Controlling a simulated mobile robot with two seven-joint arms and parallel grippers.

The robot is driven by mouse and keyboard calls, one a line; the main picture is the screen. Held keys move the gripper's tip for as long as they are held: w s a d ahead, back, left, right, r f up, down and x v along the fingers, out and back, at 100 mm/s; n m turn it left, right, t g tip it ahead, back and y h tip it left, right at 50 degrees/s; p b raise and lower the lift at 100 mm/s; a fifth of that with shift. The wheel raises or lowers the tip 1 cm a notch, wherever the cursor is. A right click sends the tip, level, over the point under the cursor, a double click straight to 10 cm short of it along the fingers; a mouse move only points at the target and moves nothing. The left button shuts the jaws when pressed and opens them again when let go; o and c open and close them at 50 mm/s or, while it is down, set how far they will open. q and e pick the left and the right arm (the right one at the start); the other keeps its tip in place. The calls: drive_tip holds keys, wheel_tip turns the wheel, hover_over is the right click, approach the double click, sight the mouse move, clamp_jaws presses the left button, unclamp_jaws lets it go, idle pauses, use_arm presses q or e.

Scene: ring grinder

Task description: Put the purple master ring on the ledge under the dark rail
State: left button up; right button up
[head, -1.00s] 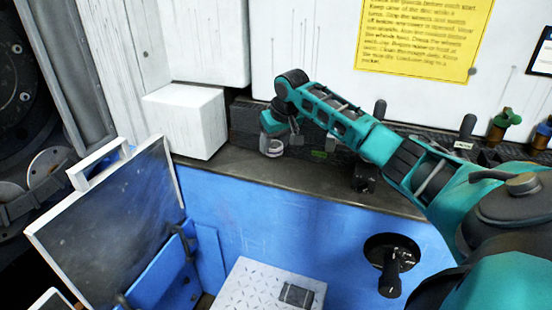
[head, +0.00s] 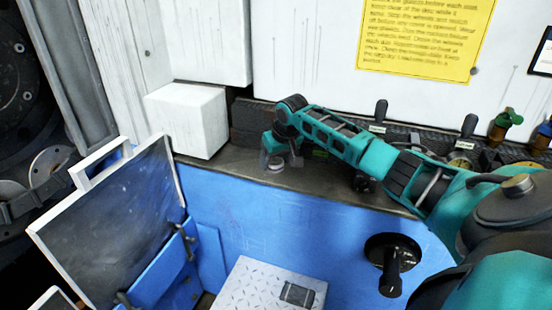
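My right gripper (head: 283,158) reaches down over the left part of the dark ledge (head: 335,184), in front of the dark rail (head: 245,120). A small pale ring (head: 275,164) is at its fingertips, low and close to the ledge surface. It looks shut on the ring, but the fingers are small and partly hidden by the wrist. The ring looks grey here, and I cannot make out purple. I cannot tell whether it touches the ledge. My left gripper is not in view.
A white box (head: 188,120) juts out left of my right gripper. Several knobs and gauges (head: 460,161) stand along the rail to the right. A black crank handle (head: 390,270) sticks out of the blue front. An open lid (head: 112,222) stands at the left.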

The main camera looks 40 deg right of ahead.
drive_tip(key=shift+o, duration=0.9)
drive_tip(key=shift+r, duration=0.15)
drive_tip(key=v, duration=1.2)
drive_tip(key=s+a+f+n+t+y, duration=0.3)
drive_tip(key=a+f+n+t, duration=0.15)
drive_tip(key=a+f, duration=1.4)
drive_tip(key=s+a+f+t, duration=0.1)
drive_tip(key=s+a+f, duration=0.3)
drive_tip(key=s, duration=0.4)
drive_tip(key=s+a+f+t, duration=0.1)
drive_tip(key=s+a+f, duration=0.3)
drive_tip(key=s, duration=0.5)
drive_tip(key=shift+s+a, duration=0.15)
drive_tip(key=shift+a, duration=1)
